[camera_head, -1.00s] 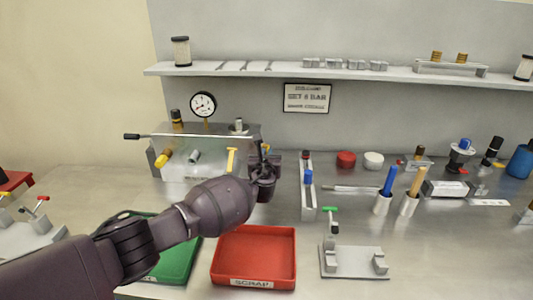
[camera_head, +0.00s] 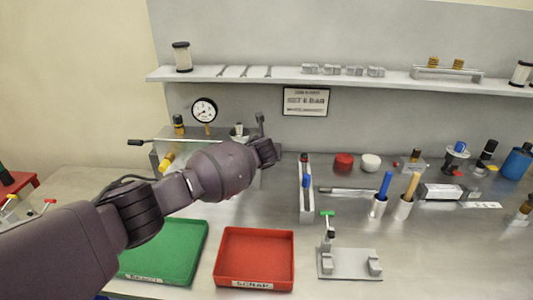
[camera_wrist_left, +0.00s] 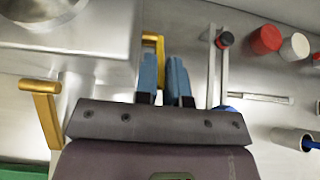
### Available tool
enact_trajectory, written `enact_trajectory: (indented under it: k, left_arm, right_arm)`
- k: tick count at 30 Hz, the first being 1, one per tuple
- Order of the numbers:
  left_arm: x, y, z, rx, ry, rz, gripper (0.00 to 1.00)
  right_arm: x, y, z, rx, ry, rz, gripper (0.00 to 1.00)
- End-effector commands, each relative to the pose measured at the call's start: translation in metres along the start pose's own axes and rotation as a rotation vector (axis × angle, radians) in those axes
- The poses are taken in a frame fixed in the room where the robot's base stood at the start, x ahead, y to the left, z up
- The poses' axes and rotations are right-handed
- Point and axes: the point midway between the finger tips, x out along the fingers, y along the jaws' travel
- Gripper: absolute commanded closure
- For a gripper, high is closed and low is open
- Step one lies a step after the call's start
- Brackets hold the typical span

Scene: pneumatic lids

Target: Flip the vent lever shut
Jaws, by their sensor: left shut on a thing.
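The grey pneumatic unit (camera_head: 160,158) stands at the back left of the bench, with a round gauge (camera_head: 204,110) above it. In the left wrist view a yellow lever (camera_wrist_left: 154,44) rises beside and partly behind my left gripper's blue fingers (camera_wrist_left: 166,80). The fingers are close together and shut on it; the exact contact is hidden. A second yellow L-shaped handle (camera_wrist_left: 45,110) stands left of the fingers, apart from them. In the head view my left forearm and wrist hide the fingers and the yellow lever. My right gripper is not in view.
A green tray (camera_head: 200,235) and a red scrap tray (camera_head: 222,265) lie in front of the unit. A narrow rack (camera_head: 306,205) stands just right of my gripper. Red (camera_head: 343,161) and white (camera_head: 371,162) caps, a clamp fixture (camera_head: 350,263) and blue-handled tool (camera_head: 385,185) are further right.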

Motion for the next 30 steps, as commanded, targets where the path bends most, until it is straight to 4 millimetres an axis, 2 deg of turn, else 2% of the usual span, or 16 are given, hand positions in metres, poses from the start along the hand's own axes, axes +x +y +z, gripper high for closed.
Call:
enact_trajectory:
  k: [9,24,25,26,27,30]
  left_arm:
    - [0.0005,0.0,0.0043,0.0,0.07,0.001,1.0]
    - [0.0006,0.0001,0.0053,0.0,0.08,0.001,1.0]
    - [0.0006,0.0001,0.0053,0.0,0.079,0.001,0.86]
    - [0.0006,0.0001,0.0053,0.0,0.079,0.001,0.82]
    - [0.0006,0.0001,0.0053,0.0,0.079,0.001,0.79]
    - [0.0006,0.0001,0.0053,-0.001,0.079,0.001,0.79]
  right_arm:
    - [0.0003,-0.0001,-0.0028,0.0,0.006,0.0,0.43]
    - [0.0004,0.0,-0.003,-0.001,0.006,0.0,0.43]
    - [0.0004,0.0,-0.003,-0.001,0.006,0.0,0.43]
    - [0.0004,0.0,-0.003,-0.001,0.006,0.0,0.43]
    - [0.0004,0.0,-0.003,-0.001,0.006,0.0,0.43]
    - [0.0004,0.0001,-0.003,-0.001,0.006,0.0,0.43]
